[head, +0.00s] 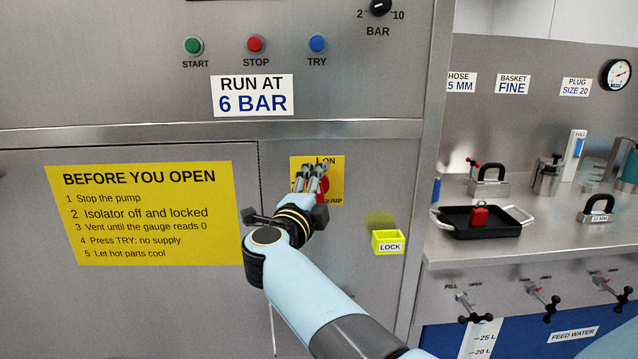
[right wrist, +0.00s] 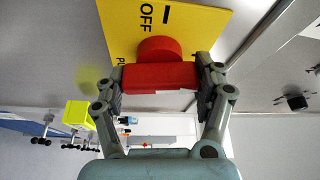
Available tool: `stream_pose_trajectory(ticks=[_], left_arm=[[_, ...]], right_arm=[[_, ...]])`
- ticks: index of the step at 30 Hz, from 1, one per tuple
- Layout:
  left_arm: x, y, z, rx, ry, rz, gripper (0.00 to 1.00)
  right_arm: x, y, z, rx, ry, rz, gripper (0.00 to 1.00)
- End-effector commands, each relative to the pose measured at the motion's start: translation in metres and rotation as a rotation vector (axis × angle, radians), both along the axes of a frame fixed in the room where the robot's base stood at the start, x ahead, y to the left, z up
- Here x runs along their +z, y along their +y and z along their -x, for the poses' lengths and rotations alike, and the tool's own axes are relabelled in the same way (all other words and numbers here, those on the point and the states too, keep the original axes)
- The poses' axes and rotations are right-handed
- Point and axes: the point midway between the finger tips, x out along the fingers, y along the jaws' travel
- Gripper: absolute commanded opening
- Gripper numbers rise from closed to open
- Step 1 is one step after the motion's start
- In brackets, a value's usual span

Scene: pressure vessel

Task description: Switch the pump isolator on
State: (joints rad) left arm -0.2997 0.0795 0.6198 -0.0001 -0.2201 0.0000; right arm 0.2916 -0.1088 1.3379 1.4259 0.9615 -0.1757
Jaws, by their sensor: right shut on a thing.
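The pump isolator is a red rotary handle (head: 324,184) on a yellow plate (head: 336,165) on the steel cabinet front. In the head view the plate reads ON at the top, and its lower lettering is partly covered. In the right wrist view the red handle (right wrist: 160,76) lies between my fingers, with OFF and a bar mark on the plate behind it. My right gripper (head: 316,172) is shut on the handle, one finger at each side, also in the right wrist view (right wrist: 162,82). The handle's exact pointing is partly hidden. My left gripper is not in view.
A yellow LOCK box (head: 388,242) sits right of the plate. A yellow instruction sign (head: 145,213) is at left. START, STOP (head: 256,44) and TRY buttons are above. A counter at right bears a black tray (head: 482,222) with a red padlock (head: 479,215).

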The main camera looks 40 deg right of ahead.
Motion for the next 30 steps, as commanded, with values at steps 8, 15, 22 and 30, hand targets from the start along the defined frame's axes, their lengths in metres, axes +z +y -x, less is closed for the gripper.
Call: stream_pose_trajectory(ticks=[8,15,22,30], left_arm=[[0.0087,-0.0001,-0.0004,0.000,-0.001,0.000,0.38],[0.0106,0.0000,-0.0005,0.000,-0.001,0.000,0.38],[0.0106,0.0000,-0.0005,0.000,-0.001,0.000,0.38],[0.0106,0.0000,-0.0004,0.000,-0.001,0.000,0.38]], right_arm=[[0.0004,0.0001,0.0000,0.001,-0.069,-0.114,0.37],[-0.0005,0.0000,0.0000,0.001,-0.092,-0.152,0.37],[-0.0010,-0.0001,0.0000,0.001,-0.096,-0.159,0.37],[-0.0011,-0.0002,0.0001,0.000,-0.096,-0.159,0.80]])
